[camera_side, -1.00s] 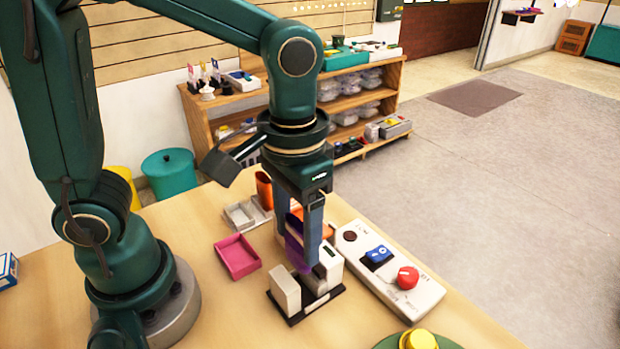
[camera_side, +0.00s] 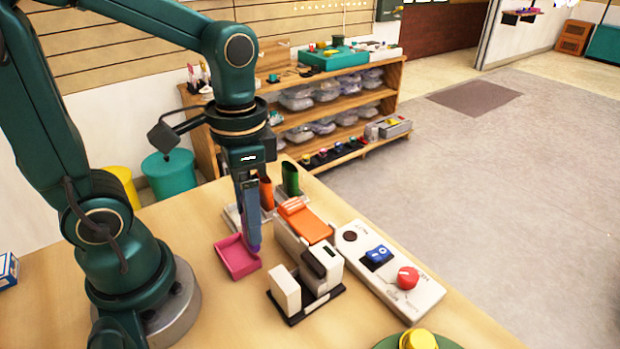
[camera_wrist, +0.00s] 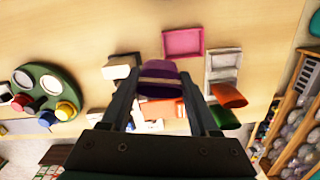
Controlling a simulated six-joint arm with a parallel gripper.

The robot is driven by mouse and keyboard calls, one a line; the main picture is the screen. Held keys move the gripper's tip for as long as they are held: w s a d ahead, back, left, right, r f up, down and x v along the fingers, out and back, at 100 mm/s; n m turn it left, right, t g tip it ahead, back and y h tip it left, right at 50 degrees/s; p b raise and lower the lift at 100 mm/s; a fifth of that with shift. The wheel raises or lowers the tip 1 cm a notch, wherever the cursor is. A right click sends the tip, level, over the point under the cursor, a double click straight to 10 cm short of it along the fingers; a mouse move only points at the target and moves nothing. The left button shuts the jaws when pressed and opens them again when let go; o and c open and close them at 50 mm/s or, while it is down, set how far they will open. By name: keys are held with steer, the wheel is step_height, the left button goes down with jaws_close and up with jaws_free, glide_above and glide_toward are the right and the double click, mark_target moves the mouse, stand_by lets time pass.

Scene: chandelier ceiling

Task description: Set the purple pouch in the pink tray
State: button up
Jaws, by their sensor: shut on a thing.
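My gripper (camera_side: 252,236) is shut on the purple pouch and holds it upright above the table. In the side view only a thin strip of the pouch (camera_side: 255,243) shows, at the fingertips. In the wrist view the pouch (camera_wrist: 160,76) is between the two fingers, with a pale band across it. The pink tray (camera_side: 232,266) is a shallow open square on the table. In the side view the pouch overlaps the tray's right side; in the wrist view the tray (camera_wrist: 183,54) appears just beyond the pouch. I see nothing inside the tray.
A white-and-black holder (camera_side: 288,292) and a control panel (camera_side: 352,238) are to the right. The table left of the pink tray is clear.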

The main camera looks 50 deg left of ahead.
steer(key=shift+s+a+f+n, duration=0.25)
steer(key=shift+a+f+n, duration=0.2)
steer(key=shift+a+f, duration=0.35)
steer(key=shift+s+a+f+n, duration=0.25)
steer(key=shift+a+f+n, duration=0.15)
steer(key=shift+a+f, duration=0.35)
steer(key=shift+s+a+f+n, duration=0.25)
steer(key=shift+a+f+n, duration=0.2)
steer(key=shift+a+f, duration=0.3)
steer(key=shift+f, duration=0.9)
stand_by(0.6)
steer(key=o, duration=1.5)
steer(key=shift+r, duration=3.8)
